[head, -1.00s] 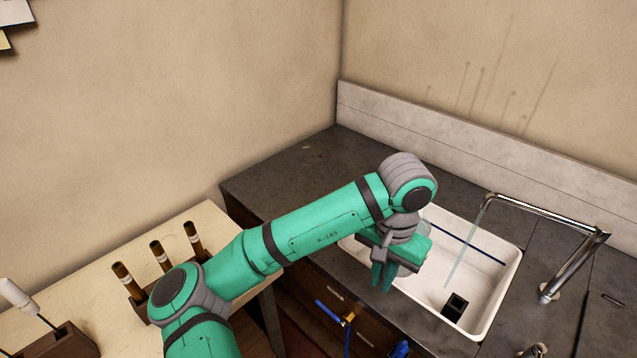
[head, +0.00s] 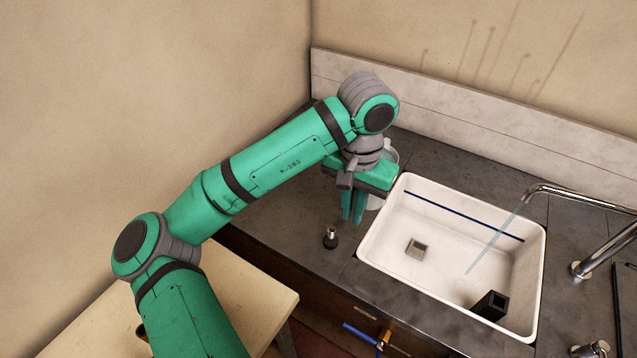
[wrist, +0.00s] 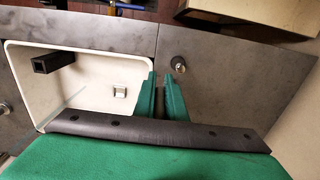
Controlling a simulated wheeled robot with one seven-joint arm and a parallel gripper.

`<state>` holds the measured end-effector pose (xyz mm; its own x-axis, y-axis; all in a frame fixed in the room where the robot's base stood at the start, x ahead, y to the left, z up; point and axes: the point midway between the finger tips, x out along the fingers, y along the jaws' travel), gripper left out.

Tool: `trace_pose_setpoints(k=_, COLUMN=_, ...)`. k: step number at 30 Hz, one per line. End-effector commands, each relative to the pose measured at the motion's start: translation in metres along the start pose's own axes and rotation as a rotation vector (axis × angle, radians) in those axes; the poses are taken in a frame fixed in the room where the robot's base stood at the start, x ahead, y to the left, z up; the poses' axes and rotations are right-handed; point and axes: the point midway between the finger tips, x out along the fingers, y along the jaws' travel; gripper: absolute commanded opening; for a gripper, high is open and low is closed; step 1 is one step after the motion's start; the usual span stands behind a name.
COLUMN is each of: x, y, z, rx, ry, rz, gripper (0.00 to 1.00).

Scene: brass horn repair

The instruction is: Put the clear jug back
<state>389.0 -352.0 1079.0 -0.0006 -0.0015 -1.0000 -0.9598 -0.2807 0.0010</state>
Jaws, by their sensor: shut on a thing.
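The clear jug (head: 391,153) is pale and see-through. In the head view only parts of it show, behind and right of my gripper (head: 353,222), near the left edge of the sink (head: 453,300). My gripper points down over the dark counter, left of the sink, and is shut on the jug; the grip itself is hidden. In the wrist view the green fingers (wrist: 161,80) stand close together by the sink's edge. I cannot make out the jug there, and whether it touches the counter is unclear.
A small dark knob-like thing with a metal top (head: 330,238) stands on the counter near my fingers. A black square block (head: 490,305) lies in the sink. The tap (head: 600,245) has a pale stream below its spout. The back wall ledge (head: 460,115) bounds the counter.

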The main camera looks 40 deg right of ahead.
Motion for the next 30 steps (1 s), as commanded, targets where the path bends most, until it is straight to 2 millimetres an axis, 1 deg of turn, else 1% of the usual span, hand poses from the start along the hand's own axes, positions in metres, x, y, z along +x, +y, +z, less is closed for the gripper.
trace_pose_setpoints(k=2, x=-0.001, y=0.000, z=-0.001, rx=0.002, ry=0.002, rz=0.000, gripper=0.00)
trace_pose_setpoints(k=5, x=0.001, y=-0.005, z=-0.004, rx=0.001, ry=0.002, rz=0.001, gripper=0.00)
trace_pose_setpoints(k=8, x=0.007, y=-0.017, z=-0.010, rx=-0.001, ry=0.001, rz=0.001, gripper=0.00)
trace_pose_setpoints(k=11, x=0.015, y=-0.035, z=-0.018, rx=-0.004, ry=0.001, rz=0.000, gripper=0.00)
trace_pose_setpoints(k=19, x=0.038, y=-0.082, z=-0.040, rx=-0.004, ry=0.001, rz=-0.002, gripper=0.00)
trace_pose_setpoints(k=24, x=0.065, y=-0.101, z=-0.050, rx=-0.001, ry=0.000, rz=-0.002, gripper=0.00)
trace_pose_setpoints(k=27, x=0.076, y=-0.110, z=-0.054, rx=-0.001, ry=0.001, rz=-0.001, gripper=0.00)
trace_pose_setpoints(k=30, x=0.084, y=-0.115, z=-0.057, rx=0.000, ry=0.001, rz=-0.001, gripper=0.00)
